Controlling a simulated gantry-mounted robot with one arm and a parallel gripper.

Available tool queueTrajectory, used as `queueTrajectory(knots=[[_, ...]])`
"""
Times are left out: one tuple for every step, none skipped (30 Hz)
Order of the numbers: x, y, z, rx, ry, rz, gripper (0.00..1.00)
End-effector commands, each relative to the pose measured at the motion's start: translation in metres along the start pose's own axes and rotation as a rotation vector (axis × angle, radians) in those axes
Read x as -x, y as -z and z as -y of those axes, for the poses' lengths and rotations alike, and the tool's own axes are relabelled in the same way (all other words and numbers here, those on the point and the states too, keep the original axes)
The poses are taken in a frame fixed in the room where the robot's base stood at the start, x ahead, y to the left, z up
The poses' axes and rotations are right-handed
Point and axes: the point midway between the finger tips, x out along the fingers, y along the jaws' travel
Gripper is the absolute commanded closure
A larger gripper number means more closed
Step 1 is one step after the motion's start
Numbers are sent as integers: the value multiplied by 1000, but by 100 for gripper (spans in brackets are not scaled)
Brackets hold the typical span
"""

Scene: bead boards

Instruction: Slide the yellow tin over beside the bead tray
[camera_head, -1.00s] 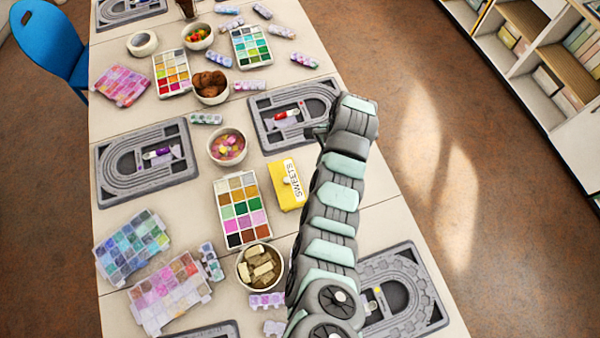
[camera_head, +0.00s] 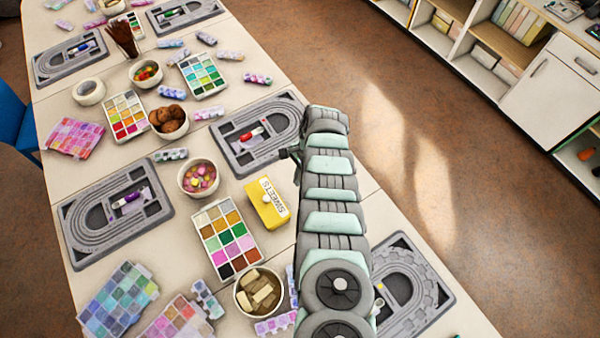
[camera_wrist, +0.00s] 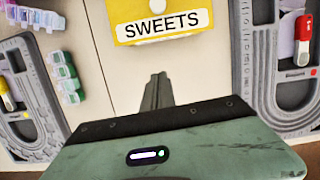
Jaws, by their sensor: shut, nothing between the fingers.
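The yellow tin (camera_head: 262,205), labelled SWEETS, lies on the table just right of the nearest bead tray (camera_head: 248,228), a white tray of coloured compartments. A narrow gap shows between them. The tin also shows at the top of the wrist view (camera_wrist: 128,30), partly cut off, with its label facing me. My gripper (camera_head: 287,154) is above and beyond the tin's far side in the head view, apart from it. In the wrist view the fingers (camera_wrist: 156,88) are together and empty, with bare table between them and the tin.
A bowl of sweets (camera_head: 198,178) stands left of the tin and a bowl of pale blocks (camera_head: 258,292) nearer. Grey bead boards lie beyond (camera_head: 258,133) and left (camera_head: 115,214). Other bead trays (camera_head: 203,74) stand farther off.

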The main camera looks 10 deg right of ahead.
Motion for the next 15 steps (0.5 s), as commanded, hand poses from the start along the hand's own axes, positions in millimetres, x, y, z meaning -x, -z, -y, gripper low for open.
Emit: queueTrajectory(knots=[[-20, 0, 0, 2, -4, 2, 100], [-27, 0, 0, 3, -4, 2, 100], [-36, 0, 0, 3, -3, 2, 100], [-43, 0, 0, 3, -3, 1, 100], [-36, -4, -1, 2, -3, 2, 100], [-30, -12, -2, 0, -2, 3, 100], [-30, -17, -1, 2, -1, 3, 100], [-31, -21, -1, 3, -1, 2, 100], [-34, -24, 0, 2, 0, 1, 100], [-36, -26, 1, 3, 1, -1, 100], [-37, -28, 1, 3, 1, -1, 100], [-39, -31, 0, 3, -1, 1, 100], [-40, -33, 0, 4, -2, 1, 100], [-41, -34, -1, 4, -3, 2, 100], [-42, -36, 0, 3, -3, 1, 100]])
